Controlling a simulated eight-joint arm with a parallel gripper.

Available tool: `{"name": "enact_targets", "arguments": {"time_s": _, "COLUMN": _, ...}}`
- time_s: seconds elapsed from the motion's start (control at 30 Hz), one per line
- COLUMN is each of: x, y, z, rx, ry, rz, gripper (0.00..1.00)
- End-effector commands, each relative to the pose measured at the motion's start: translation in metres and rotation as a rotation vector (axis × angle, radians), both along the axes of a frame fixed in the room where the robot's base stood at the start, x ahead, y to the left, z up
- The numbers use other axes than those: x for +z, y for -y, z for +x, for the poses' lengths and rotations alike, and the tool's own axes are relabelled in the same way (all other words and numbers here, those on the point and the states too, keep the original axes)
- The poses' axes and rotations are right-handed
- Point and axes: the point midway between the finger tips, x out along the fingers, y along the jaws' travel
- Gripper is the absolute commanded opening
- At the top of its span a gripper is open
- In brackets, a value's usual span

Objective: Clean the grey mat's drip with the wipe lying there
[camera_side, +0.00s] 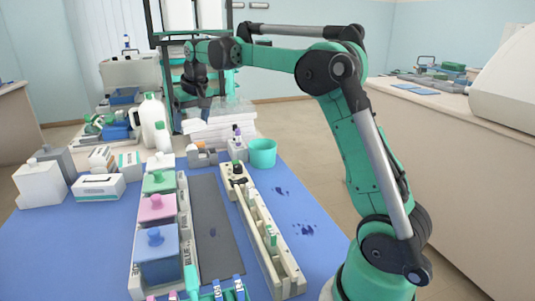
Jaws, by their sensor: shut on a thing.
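The grey mat (208,200) is a long dark strip on the blue bench cover, between the row of lidded jars and the cream rack. A small dark bluish drip (212,232) shows on its nearer half. My gripper (186,102) is at the far end of the bench, high up and pointing down, well away from the drip. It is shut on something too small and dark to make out. I cannot pick out the wipe in this view.
Jars with green, pink and blue lids (157,237) stand left of the mat. The cream rack (262,232) runs along its right. A teal cup (262,153) and a white stack (222,128) stand behind. Dark stains (303,230) mark the blue cover (320,205).

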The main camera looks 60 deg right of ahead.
Motion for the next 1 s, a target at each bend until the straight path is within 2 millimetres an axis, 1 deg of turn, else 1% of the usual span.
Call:
{"name": "enact_targets", "arguments": {"time_s": 0.07, "x": -0.011, "y": -0.018, "z": -0.007, "rx": 0.006, "ry": -0.001, "rz": -0.001, "gripper": 0.34}}
{"name": "enact_targets", "arguments": {"time_s": 0.17, "x": -0.031, "y": -0.044, "z": -0.024, "rx": 0.007, "ry": -0.003, "rz": 0.000, "gripper": 0.34}}
{"name": "enact_targets", "arguments": {"time_s": 0.2, "x": -0.040, "y": -0.055, "z": -0.034, "rx": 0.007, "ry": -0.003, "rz": 0.000, "gripper": 0.34}}
{"name": "enact_targets", "arguments": {"time_s": 0.27, "x": -0.054, "y": -0.070, "z": -0.049, "rx": 0.007, "ry": -0.003, "rz": 0.000, "gripper": 0.34}}
{"name": "enact_targets", "arguments": {"time_s": 0.3, "x": -0.062, "y": -0.080, "z": -0.061, "rx": 0.007, "ry": -0.003, "rz": 0.000, "gripper": 0.34}}
{"name": "enact_targets", "arguments": {"time_s": 0.4, "x": -0.082, "y": -0.099, "z": -0.089, "rx": 0.006, "ry": -0.003, "rz": -0.001, "gripper": 0.34}}
{"name": "enact_targets", "arguments": {"time_s": 0.5, "x": -0.097, "y": -0.112, "z": -0.113, "rx": 0.004, "ry": -0.001, "rz": 0.000, "gripper": 0.34}}
{"name": "enact_targets", "arguments": {"time_s": 0.6, "x": -0.106, "y": -0.119, "z": -0.130, "rx": 0.002, "ry": 0.001, "rz": -0.001, "gripper": 0.34}}
{"name": "enact_targets", "arguments": {"time_s": 0.7, "x": -0.111, "y": -0.123, "z": -0.138, "rx": 0.001, "ry": 0.000, "rz": -0.002, "gripper": 0.34}}
{"name": "enact_targets", "arguments": {"time_s": 0.87, "x": -0.118, "y": -0.123, "z": -0.140, "rx": 0.000, "ry": 0.001, "rz": -0.001, "gripper": 0.34}}
{"name": "enact_targets", "arguments": {"time_s": 1.0, "x": -0.129, "y": -0.123, "z": -0.139, "rx": 0.000, "ry": 0.001, "rz": -0.001, "gripper": 0.34}}
